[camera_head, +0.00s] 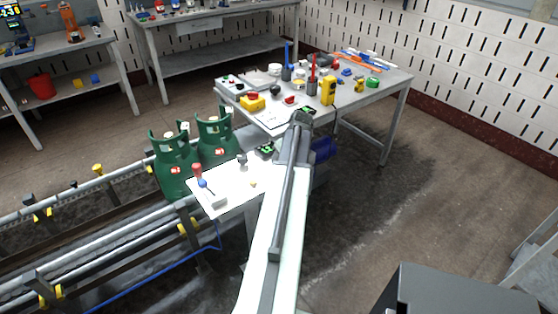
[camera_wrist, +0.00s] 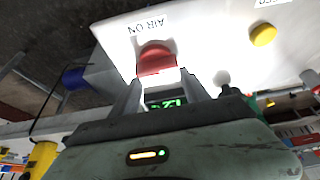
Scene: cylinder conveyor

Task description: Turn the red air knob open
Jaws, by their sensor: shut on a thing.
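The red air knob (camera_wrist: 157,59) shows in the wrist view on a bright white panel (camera_wrist: 215,35), just beside the upside-down label "AIR ON" (camera_wrist: 148,25). My gripper (camera_wrist: 158,76) has one finger on each side of the knob and is shut on it. The knob's lower part lies between the fingertips. A small green display (camera_wrist: 165,102) shows between the fingers. In the head view my arm reaches forward to the near edge of the workbench, and I cannot make out the gripped knob there.
A yellow button (camera_wrist: 263,34) and a dark knob (camera_wrist: 222,77) sit on the panel. In the head view the workbench (camera_head: 392,82) is crowded with small items.

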